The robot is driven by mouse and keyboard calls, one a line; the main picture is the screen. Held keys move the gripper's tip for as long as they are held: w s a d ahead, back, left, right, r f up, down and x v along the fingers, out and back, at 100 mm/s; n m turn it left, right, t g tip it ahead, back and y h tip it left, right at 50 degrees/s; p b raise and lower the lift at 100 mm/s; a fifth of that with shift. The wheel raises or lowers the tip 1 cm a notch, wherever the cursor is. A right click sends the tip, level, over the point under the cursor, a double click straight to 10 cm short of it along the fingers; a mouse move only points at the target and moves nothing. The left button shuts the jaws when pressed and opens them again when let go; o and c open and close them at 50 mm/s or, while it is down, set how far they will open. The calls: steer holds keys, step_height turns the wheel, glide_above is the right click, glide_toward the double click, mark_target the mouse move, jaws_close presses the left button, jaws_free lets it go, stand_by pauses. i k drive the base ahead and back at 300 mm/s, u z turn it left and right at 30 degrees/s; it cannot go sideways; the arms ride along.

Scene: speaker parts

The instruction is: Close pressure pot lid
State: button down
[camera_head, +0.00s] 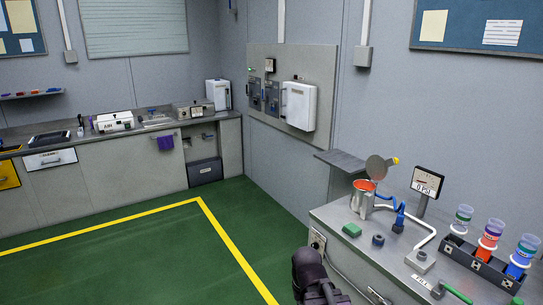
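The pressure pot (363,201) is a small grey metal pot with an orange-red rim or inside, standing at the back left of the right-hand bench. Its round grey lid (376,168) stands open, tilted up above the pot, with a yellow tip at its right edge. My gripper (326,294) seems to be the dark shape at the bottom edge, below and left of the pot and well apart from it. Its fingers cannot be made out, and nothing is seen held in it.
The bench (340,222) also bears a dial gauge (427,182), a blue fitting (399,218) with a white hose, a green block (352,230), and a dark rack (480,262) of coloured cups. A grey shelf (341,160) juts from the wall behind. The green floor is clear.

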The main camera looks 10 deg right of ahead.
mark_target(377, 167)
steer(key=z, duration=0.5)
steer(key=i, duration=1.35)
steer(key=z, duration=0.5)
